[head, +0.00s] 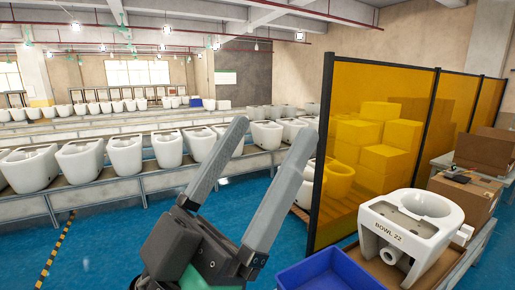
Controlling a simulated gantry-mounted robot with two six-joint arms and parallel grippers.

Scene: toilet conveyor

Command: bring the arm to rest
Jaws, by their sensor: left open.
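My left gripper (265,170) is in the lower middle of the head view. Its two long grey fingers are spread wide apart and point up and to the right. Nothing is between them. It hangs in front of the blue floor, apart from any toilet. My right gripper is not in this view.
A white toilet bowl marked BOWL 22 (431,244) sits at the lower right, near cardboard boxes (465,197). A blue bin (326,274) is at the bottom. An amber screen (372,130) stands behind it. Rows of white toilets (80,158) line the conveyors at left.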

